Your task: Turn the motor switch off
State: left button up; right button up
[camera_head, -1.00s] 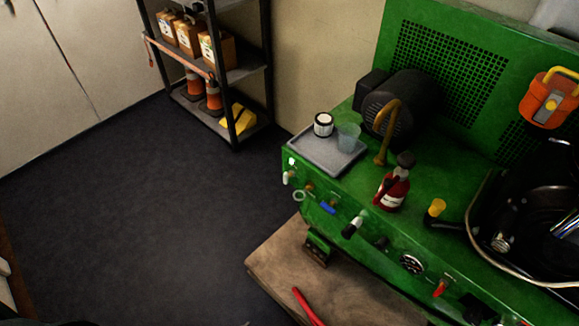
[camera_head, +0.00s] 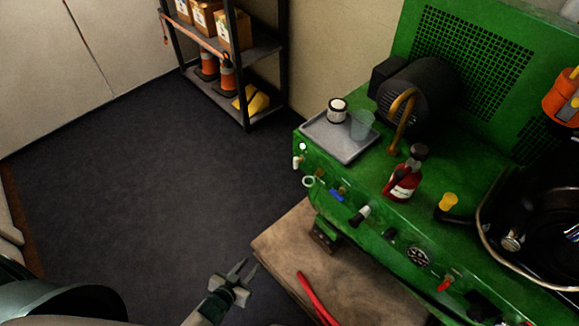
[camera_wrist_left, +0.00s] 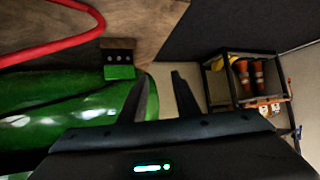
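The green machine (camera_head: 440,185) stands at the right of the head view. Its front panel carries several controls: a white-tipped knob (camera_head: 298,162), a blue handle (camera_head: 337,195), a black-and-white lever (camera_head: 358,216), a round gauge (camera_head: 418,256) and a red switch (camera_head: 445,284). I cannot tell which one is the motor switch. The black motor (camera_head: 412,90) sits on top. My left gripper (camera_head: 240,268) is open and empty, left of the wooden surface and apart from the panel. Its two spread fingers show in the left wrist view (camera_wrist_left: 162,95). My right gripper is not in view.
A wooden surface (camera_head: 290,245) with a red hose (camera_head: 312,296) lies below the panel. A grey tray (camera_head: 345,150) with a jar and cup and a red bottle (camera_head: 403,182) stand on the machine. A shelf (camera_head: 250,120) stands behind; dark floor is clear at left.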

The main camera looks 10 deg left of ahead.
pick_arm(q)
jog(key=w+a+r+m+t+h, duration=0.1)
jog(key=w+r+h, duration=0.3)
jog(key=r, duration=0.8)
jog(key=w+a+r+m+t+h, duration=0.1)
jog(key=w+r+m+t+h, duration=0.2)
jog(key=w+r, duration=0.4)
notch_tip(320, 180, up, 6)
jog(key=shift+w+f+m+h, duration=0.1)
jog(key=shift+w+m+h, duration=0.15)
jog(key=shift+h, duration=0.25)
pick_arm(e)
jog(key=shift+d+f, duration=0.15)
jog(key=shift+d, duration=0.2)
pick_arm(q)
jog(key=shift+d, duration=0.1)
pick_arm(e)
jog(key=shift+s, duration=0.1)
